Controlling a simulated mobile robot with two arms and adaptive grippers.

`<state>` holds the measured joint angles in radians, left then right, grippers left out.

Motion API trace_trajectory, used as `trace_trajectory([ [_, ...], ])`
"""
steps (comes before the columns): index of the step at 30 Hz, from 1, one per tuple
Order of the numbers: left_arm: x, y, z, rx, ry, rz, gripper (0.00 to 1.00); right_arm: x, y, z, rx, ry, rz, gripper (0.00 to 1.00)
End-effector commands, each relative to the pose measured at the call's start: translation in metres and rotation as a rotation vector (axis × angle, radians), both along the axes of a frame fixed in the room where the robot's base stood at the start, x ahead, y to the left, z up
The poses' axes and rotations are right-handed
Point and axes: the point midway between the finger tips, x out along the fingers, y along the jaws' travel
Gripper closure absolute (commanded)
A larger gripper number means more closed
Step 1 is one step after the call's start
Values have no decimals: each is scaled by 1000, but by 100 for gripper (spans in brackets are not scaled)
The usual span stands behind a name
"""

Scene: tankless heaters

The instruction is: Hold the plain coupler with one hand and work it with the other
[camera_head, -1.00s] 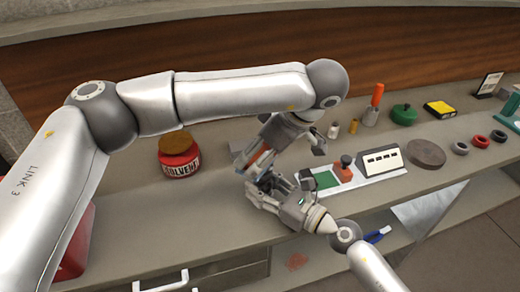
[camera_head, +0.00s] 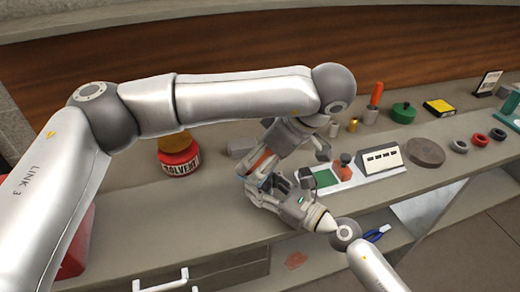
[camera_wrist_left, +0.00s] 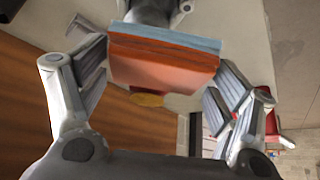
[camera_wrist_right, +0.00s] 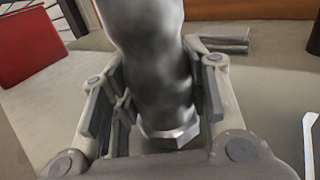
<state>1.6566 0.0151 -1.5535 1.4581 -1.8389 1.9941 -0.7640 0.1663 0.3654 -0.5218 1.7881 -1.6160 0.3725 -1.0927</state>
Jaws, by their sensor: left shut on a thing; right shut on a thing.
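The plain coupler (camera_wrist_right: 155,70) is a dark grey, roughly cylindrical piece with a hexagonal end, between the fingers of my right gripper (camera_wrist_right: 155,110) in the right wrist view. My right gripper (camera_head: 262,184) is shut on it above the counter's front part. My left gripper (camera_head: 265,168) comes down from above, very close to the right one. It is shut on an orange block with a blue layer (camera_wrist_left: 160,60), seen in the left wrist view. A dark grey piece (camera_wrist_left: 155,10) shows just beyond the block; whether they touch is unclear. In the head view the grippers mostly hide the coupler.
A red solvent jar (camera_head: 178,160) and a grey block (camera_head: 240,147) stand left of the grippers. The counter's front edge is close.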

Motion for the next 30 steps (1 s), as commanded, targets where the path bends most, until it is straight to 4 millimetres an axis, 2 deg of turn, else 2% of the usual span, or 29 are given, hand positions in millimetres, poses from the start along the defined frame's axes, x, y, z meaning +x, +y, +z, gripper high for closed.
trace_trajectory([
  [11, 36, 12, 0, 0, -2, 5, 42, 0, 0, 1, 2, -1, 0, 88],
  [22, 0, 0, 0, 0, 1, -2, 42, 0, 0, 1, 1, -1, 0, 88],
  [24, 1, 0, 3, -1, -1, 2, 42, 0, 0, 1, 1, -1, 0, 88],
  [26, 1, 0, 20, -4, -6, 2, 42, 0, 0, 1, 1, -1, 0, 88],
  [30, 0, 0, 32, -2, -3, 2, 42, 0, 0, 0, 1, -1, 0, 88],
])
